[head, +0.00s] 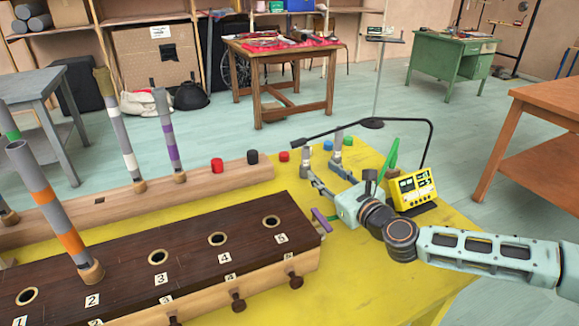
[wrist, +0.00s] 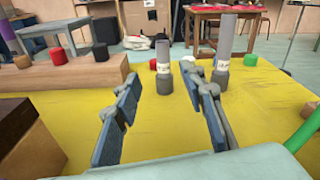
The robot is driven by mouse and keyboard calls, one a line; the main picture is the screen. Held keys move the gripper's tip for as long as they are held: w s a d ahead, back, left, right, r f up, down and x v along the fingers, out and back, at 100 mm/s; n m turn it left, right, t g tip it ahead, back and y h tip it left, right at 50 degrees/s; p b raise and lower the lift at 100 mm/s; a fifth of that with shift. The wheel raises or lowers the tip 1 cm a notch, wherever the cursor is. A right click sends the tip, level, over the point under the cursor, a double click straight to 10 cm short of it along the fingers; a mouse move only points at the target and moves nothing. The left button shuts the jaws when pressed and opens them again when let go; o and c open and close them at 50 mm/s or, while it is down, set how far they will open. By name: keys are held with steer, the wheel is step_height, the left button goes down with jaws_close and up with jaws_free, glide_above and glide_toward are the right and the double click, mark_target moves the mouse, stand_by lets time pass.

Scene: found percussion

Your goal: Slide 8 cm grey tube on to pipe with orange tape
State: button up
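The pipe with orange tape (head: 45,195) is a tall grey pipe. It leans slightly at the spot labelled 2 on the dark-topped box. Two short grey tubes stand upright on the yellow table: a shorter one (wrist: 163,75) and a taller one (wrist: 226,50). They also show in the head view, the shorter (head: 306,157) left of the taller (head: 338,147). Both carry pale labels that I cannot read. My gripper (head: 322,172) is open and empty. In the wrist view my gripper (wrist: 165,85) has the shorter tube just beyond and between its fingertips; the taller one is beyond the right finger.
The dark-topped box (head: 120,285) has numbered holes. Behind it, a wooden beam (head: 110,207) bears pipes with white tape (head: 127,145) and purple tape (head: 168,133). Red (head: 217,165) and black (head: 252,157) caps sit nearby. A yellow device (head: 415,187) stands right of my gripper.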

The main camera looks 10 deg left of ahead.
mark_target(308, 155)
steer(key=shift+w+a+m+t, duration=0.25)
steer(key=shift+w+m+t, duration=0.2)
steer(key=shift+m, duration=0.65)
steer(key=shift+w+a+r+b, duration=0.1)
steer(key=shift+a+b, duration=0.05)
steer(key=shift+b, duration=0.15)
steer(key=x, duration=0.5)
steer(key=shift+b, duration=0.4)
steer(key=shift+b+x, duration=0.75)
steer(key=shift+x, duration=1.95)
steer(key=shift+w, duration=0.1)
steer(key=shift+c, duration=0.6)
jaws_close()
